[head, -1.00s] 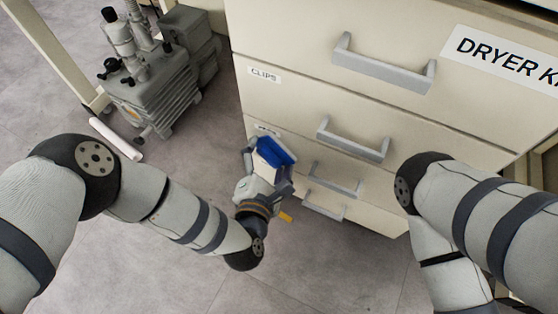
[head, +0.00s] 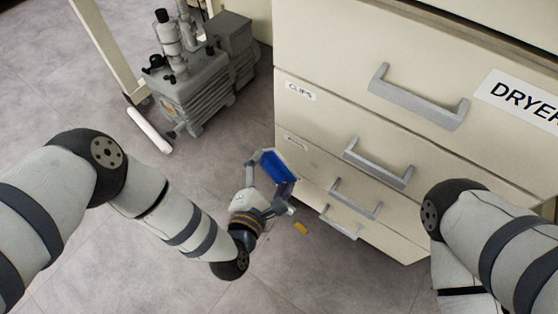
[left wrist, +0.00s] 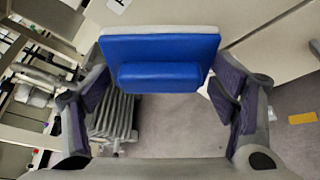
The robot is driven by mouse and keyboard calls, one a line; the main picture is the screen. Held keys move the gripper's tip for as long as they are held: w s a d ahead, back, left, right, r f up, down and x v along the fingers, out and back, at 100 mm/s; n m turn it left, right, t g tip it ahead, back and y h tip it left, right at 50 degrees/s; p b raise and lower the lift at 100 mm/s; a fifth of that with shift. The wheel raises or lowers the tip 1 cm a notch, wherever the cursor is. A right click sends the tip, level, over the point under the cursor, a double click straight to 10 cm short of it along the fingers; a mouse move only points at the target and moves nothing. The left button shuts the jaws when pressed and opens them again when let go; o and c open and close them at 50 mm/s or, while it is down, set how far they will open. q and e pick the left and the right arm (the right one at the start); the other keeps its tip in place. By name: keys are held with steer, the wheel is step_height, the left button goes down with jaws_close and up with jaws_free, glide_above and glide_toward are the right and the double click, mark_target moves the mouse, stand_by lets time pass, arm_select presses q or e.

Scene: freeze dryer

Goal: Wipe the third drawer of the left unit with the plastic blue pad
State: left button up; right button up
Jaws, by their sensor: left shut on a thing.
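The blue plastic pad (head: 279,166) has a white backing and a raised blue grip, which shows in the left wrist view (left wrist: 160,77). My left gripper (head: 272,172) is shut on it, with one finger on each side. In the head view the pad overlaps the lower left front edge of the drawer unit; I cannot tell whether it touches. The third drawer (head: 318,168) is closed, with a small label at its left and a grey bar handle (head: 357,198). My right gripper is out of view; only part of that arm shows.
Above are the closed CLIPS drawer (head: 325,117) and a top drawer (head: 340,60); a lower drawer handle (head: 338,222) is below. A grey vacuum pump (head: 205,80) stands on the floor at left. A yellow piece (head: 301,228) lies on the floor.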

arm_select(q)
steer(key=shift+s+a, duration=0.65)
steer(key=shift+s, duration=0.25)
steer(key=shift+c, duration=0.2)
steer(key=shift+s+a+p, duration=0.7)
steer(key=shift+s+a, duration=0.2)
steer(key=shift+s, duration=0.3)
steer(key=shift+s, duration=0.1)
